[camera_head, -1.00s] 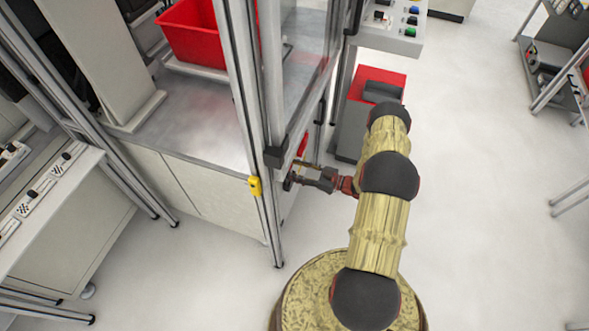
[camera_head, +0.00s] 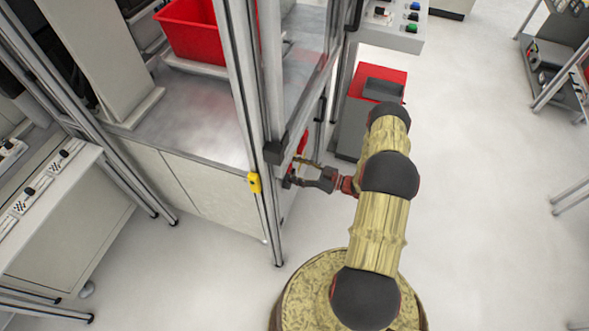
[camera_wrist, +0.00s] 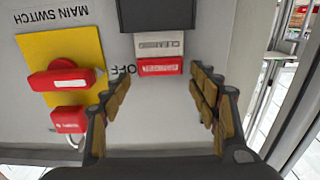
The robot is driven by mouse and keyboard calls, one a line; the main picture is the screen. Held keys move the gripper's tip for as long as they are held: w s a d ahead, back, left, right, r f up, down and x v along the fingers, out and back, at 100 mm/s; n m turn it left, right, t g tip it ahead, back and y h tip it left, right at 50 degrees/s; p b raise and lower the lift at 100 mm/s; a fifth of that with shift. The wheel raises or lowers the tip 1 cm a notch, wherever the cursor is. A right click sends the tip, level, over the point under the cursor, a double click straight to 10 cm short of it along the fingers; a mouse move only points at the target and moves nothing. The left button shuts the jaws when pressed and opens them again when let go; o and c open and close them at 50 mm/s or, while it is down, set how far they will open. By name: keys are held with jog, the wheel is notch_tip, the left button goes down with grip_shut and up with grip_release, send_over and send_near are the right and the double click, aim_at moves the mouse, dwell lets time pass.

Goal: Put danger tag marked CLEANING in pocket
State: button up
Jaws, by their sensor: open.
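The danger tag (camera_wrist: 158,46) shows ahead in the wrist view, with a white part and a red strip on the grey panel; its lettering is upside down and blurred, seeming to read CLEANING. A dark box (camera_wrist: 156,14), possibly the pocket, is right by the tag's white end and partly cut off by the frame; I cannot tell whether the tag touches it. My gripper (camera_wrist: 160,80) is open, its fingers on either side of the tag's line, with nothing held. In the head view my gripper (camera_head: 296,172) is by the cabinet side, and the tag is not discernible.
Left of the tag in the wrist view are a red rotary switch (camera_wrist: 62,80) on a yellow plate (camera_wrist: 46,50) and a red padlock (camera_wrist: 68,120). A metal frame post (camera_head: 250,125) stands close left of my gripper. Open floor (camera_head: 480,190) lies right of my arm.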

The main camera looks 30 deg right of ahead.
dwell(0.3)
jog(key=v, duration=1.2)
jog(key=shift+f, duration=0.1)
dwell(0.3)
